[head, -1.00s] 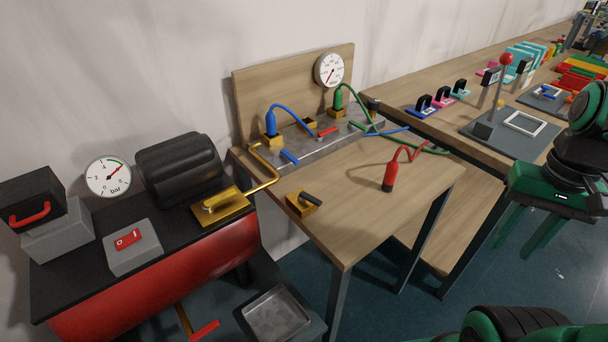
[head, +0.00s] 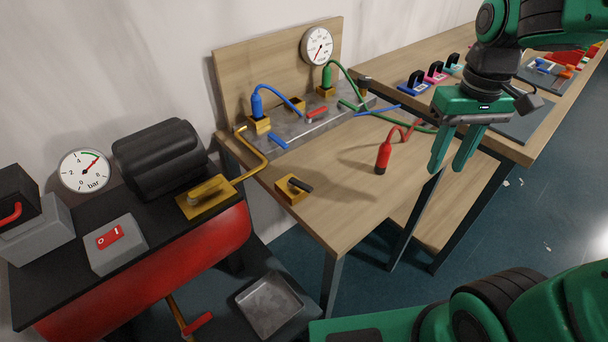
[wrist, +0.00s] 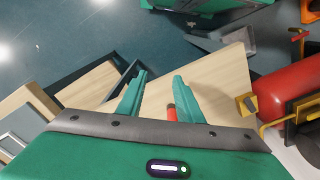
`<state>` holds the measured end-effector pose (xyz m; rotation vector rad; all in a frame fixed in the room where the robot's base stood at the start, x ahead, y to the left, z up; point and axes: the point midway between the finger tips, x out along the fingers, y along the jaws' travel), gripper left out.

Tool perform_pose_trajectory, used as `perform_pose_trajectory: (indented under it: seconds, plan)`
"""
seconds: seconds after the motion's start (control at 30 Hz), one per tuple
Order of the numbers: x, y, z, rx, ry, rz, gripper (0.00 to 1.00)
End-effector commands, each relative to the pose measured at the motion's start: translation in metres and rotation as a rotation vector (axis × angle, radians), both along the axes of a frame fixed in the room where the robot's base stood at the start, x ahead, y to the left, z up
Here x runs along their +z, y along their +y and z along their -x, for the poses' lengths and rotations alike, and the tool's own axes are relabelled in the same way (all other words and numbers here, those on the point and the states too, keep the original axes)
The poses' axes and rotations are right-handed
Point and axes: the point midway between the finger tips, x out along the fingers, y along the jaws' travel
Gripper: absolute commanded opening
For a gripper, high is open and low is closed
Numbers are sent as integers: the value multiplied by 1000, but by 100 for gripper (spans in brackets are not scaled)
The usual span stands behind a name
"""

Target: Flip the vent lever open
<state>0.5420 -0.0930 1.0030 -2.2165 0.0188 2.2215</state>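A red lever (head: 316,113) lies along the grey metal manifold at the back, beside a blue lever (head: 278,142). Another red-handled lever (head: 197,324) shows low under the red tank. No label shows which one is the vent lever. My gripper (head: 447,168) is open and empty, pointing down over the table's right side, apart from every lever. In the wrist view its fingers (wrist: 160,82) are spread, with the yellow block (wrist: 246,104) off to the right.
A red hose plug (head: 382,158) stands on the table just left of my gripper. Blue (head: 257,104) and green (head: 326,78) hose plugs stand in yellow sockets. A pressure gauge (head: 317,46) is on the backboard. The table's front middle is clear.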

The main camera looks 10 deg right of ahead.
Motion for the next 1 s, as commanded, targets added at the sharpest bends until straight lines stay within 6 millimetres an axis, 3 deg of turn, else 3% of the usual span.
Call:
perform_pose_trajectory:
  seconds: [0.1,0.2,0.4,0.5,0.7,0.87,1.0]
  plan:
    - [5,55,-38,214,1,3,33]
    - [7,107,-61,387,1,2,33]
    - [7,204,-81,678,1,-3,33]
    - [5,238,-82,773,2,-5,33]
    - [2,268,-81,856,3,-7,33]
    - [-13,269,-81,858,4,-7,33]
    - [-37,268,-81,857,6,-7,33]
